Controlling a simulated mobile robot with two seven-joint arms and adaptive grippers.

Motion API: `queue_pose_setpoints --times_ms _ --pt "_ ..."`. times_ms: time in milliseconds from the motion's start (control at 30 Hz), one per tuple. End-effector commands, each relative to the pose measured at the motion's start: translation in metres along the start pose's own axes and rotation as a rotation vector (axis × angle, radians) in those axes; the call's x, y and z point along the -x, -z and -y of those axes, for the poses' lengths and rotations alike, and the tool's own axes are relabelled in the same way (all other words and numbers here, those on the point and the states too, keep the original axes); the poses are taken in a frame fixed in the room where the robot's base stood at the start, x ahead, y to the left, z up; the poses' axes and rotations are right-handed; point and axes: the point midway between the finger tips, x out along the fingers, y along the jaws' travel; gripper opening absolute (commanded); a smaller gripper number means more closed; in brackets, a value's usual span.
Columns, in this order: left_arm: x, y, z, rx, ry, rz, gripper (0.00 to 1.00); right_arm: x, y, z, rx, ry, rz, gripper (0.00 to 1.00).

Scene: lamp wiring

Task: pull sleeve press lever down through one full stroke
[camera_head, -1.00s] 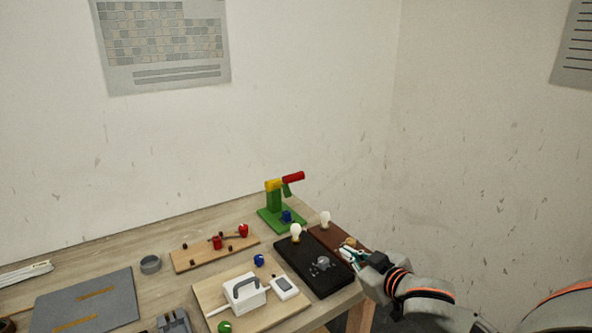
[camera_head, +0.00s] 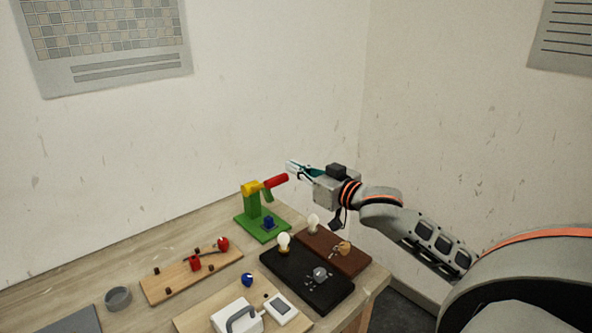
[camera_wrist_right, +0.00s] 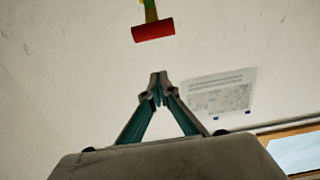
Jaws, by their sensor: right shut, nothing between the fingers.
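The sleeve press has a green base and post (camera_head: 253,206), a yellow head (camera_head: 255,187) and a red lever handle (camera_head: 275,181) pointing right and slightly up. It stands at the back corner of the table. My right gripper (camera_head: 291,165) is just above and to the right of the red handle in the head view, apart from it. Its fingers are shut and empty. In the right wrist view the red handle (camera_wrist_right: 153,30) lies beyond the shut fingertips (camera_wrist_right: 158,76), with a gap between. A blue piece (camera_head: 268,221) sits on the press base. My left gripper is not in view.
A black tray (camera_head: 290,285) and a brown tray (camera_head: 345,262), each with a bulb, lie in front of the press. A wooden board (camera_head: 180,281) with red parts is at the left. A white box and meter (camera_head: 281,308) are nearer. The air around the handle is clear.

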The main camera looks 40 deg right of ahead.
Motion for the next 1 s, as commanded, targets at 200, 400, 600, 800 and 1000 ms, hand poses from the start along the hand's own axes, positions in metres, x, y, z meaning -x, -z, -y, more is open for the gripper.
queue_pose_setpoints --times_ms 200,400,600,800,1000 --pt "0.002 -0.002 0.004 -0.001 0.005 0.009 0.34 -0.033 0.001 -0.001 0.000 -0.002 -0.001 0.00" --pt "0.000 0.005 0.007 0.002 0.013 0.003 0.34 -0.057 0.001 0.000 -0.001 -0.001 -0.001 0.00" --pt "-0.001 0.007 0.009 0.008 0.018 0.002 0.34 -0.069 -0.008 0.000 0.001 -0.001 0.004 0.00" --pt "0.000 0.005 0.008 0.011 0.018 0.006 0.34 -0.062 -0.028 0.000 -0.001 0.000 0.003 0.00" --pt "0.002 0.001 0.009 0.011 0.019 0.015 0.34 -0.058 -0.037 0.000 0.000 -0.001 0.001 0.00"
